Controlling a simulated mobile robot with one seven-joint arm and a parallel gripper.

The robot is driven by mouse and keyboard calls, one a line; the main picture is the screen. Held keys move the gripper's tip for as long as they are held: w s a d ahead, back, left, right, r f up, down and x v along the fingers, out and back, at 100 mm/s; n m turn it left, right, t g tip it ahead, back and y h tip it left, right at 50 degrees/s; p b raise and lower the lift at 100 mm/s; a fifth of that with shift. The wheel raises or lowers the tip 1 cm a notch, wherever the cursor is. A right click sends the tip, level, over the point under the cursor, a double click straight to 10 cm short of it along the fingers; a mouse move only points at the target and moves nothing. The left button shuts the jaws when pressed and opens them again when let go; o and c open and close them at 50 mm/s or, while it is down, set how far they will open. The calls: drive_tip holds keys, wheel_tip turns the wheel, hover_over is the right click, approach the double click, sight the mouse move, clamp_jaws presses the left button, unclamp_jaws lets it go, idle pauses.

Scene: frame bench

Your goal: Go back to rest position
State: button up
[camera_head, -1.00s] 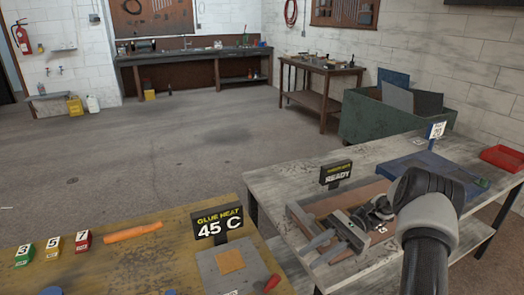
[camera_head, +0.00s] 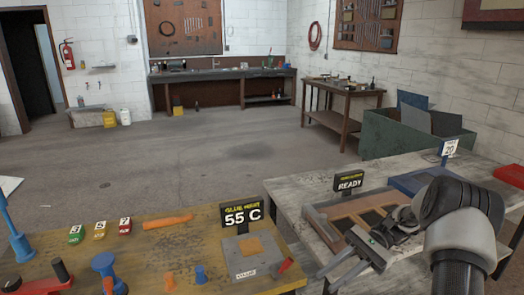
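My gripper (camera_head: 322,281) is at the lower right, in front of and above the near edge of the right bench. Its two fingers point down and left with a gap between them, and I see nothing held there. My dark and grey arm reaches in from the right and hides part of the right bench. A wooden frame tray (camera_head: 318,224) with dark panels lies on the right bench (camera_head: 290,190), just behind my gripper. A sign reading READY (camera_head: 349,185) stands behind it.
The yellow left bench (camera_head: 185,245) bears a sign reading 55 C (camera_head: 243,217), a grey glue plate (camera_head: 240,264), numbered blocks (camera_head: 100,231), an orange piece (camera_head: 167,222) and several tools. A blue tray (camera_head: 412,182) lies on the right bench. The floor beyond is open.

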drive_tip(key=s+a+r+n+t+h+p, duration=0.1)
drive_tip(key=s+a+r+n+h+p, duration=0.1)
drive_tip(key=r+h, duration=0.35)
drive_tip(key=s+a+r+n+t+h+p, duration=0.1)
drive_tip(key=s+a+r+n+t+h, duration=0.15)
drive_tip(key=r, duration=0.65)
drive_tip(key=s+r+n+t+h+p, duration=0.4)
drive_tip(key=s+r+n+t, duration=0.2)
drive_tip(key=s+r+t, duration=0.3)
drive_tip(key=s+r, duration=0.4)
drive_tip(key=shift+s+d+r+h+p, duration=0.15)
drive_tip(key=shift+s+d+h+p, duration=0.15)
drive_tip(key=shift+h+p, duration=0.1)
